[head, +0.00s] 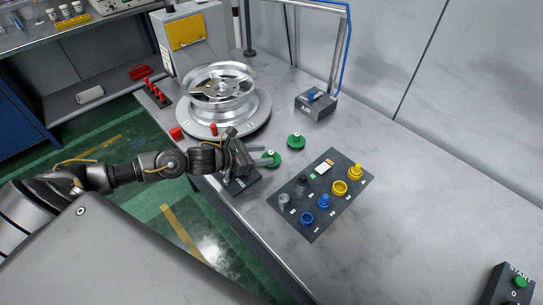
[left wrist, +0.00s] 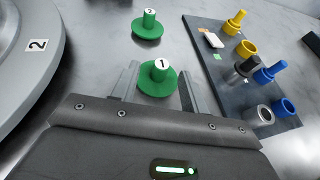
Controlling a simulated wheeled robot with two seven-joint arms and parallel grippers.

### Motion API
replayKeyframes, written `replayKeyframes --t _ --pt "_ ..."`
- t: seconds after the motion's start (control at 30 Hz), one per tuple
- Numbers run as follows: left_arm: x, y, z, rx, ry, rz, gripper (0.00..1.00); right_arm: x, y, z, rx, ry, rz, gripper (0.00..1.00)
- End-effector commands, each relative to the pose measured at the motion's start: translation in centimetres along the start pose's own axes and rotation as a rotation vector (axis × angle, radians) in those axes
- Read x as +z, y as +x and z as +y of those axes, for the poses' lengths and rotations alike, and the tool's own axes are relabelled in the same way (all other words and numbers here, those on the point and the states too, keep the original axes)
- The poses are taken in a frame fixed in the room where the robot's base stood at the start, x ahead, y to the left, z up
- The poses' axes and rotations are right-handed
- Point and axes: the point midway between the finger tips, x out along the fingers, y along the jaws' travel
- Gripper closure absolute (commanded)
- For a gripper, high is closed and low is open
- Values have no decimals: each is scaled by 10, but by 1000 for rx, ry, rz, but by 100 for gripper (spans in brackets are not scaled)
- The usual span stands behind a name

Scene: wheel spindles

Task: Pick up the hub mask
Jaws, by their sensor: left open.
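Two green hub masks, each a round flange with an upright knob, sit on the grey table. The one marked 1 (head: 271,159) also shows in the left wrist view (left wrist: 157,79). The second mask (head: 296,141) stands a little beyond it and is marked 2 in the left wrist view (left wrist: 148,26). My left gripper (head: 267,157) is open, with one finger on each side of mask 1's knob in the left wrist view. I cannot tell whether the fingers touch it. My right gripper is not in view.
A silver wheel (head: 220,82) lies on a round turntable (head: 255,123) behind the gripper. A dark panel (head: 311,220) with blue, yellow and grey parts stands to the right. An AIR box (head: 316,106) is behind. The table's right side is largely clear.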

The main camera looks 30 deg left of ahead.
Motion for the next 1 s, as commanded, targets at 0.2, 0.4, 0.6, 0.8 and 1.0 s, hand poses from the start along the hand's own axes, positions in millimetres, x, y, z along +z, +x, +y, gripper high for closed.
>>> replayKeyframes --t 0.2,0.4,0.6,0.8,1.0 --pt "-1 7 0 1 0 1 55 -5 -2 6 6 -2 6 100" --pt "5 26 -1 1 -5 -1 55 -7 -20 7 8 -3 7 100" --pt "2 52 0 3 -3 0 55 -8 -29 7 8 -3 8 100" --pt "-1 58 0 3 1 2 55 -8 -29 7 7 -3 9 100" --pt "-1 58 0 3 0 1 67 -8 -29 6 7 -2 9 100"
